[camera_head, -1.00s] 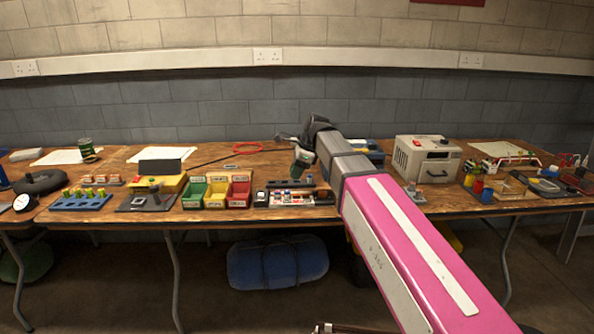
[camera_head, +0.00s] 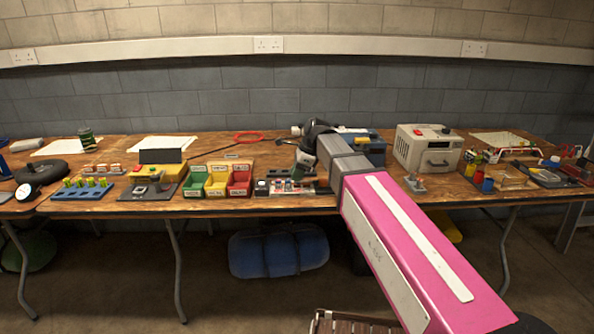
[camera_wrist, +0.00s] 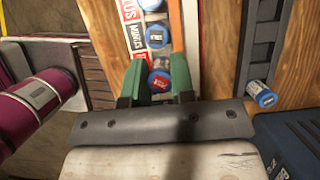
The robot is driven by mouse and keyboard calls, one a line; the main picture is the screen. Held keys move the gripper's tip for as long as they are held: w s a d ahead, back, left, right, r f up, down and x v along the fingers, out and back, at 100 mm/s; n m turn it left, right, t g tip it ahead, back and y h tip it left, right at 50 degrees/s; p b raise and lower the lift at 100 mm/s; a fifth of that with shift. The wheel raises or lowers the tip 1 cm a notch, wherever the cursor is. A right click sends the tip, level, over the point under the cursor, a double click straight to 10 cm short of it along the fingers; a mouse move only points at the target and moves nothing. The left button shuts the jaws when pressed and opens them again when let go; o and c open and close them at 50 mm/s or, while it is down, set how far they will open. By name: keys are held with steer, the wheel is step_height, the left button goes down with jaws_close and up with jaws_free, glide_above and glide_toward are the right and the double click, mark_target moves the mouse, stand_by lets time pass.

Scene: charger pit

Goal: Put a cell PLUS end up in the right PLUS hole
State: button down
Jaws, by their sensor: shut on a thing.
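My gripper (camera_wrist: 160,72) has two green fingers and points down at the bench. It is shut on a cell (camera_wrist: 160,81) with a blue end and a red and white label, which shows between the fingers. A tray with PLUS and MINUS labels (camera_wrist: 131,28) lies beside and beyond the fingers. More blue-ended cells (camera_wrist: 155,37) stand there in a row. In the head view my gripper (camera_head: 303,167) is just over the tray (camera_head: 290,188). The held cell is hidden there. I cannot tell which hole lies under it or which end is up.
A loose blue-ended cell (camera_wrist: 262,95) is at the right in the wrist view. Green, yellow and red bins (camera_head: 218,179) stand left of the tray in the head view. A beige box (camera_head: 428,149) stands at the right. Bare wood (camera_head: 345,203) shows along the front edge.

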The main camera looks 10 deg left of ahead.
steer(key=shift+f, duration=1.2)
steer(key=shift+f, duration=0.2)
stand_by(0.4)
steer(key=c, duration=0.9)
jaws_free()
steer(key=shift+r, duration=3.5)
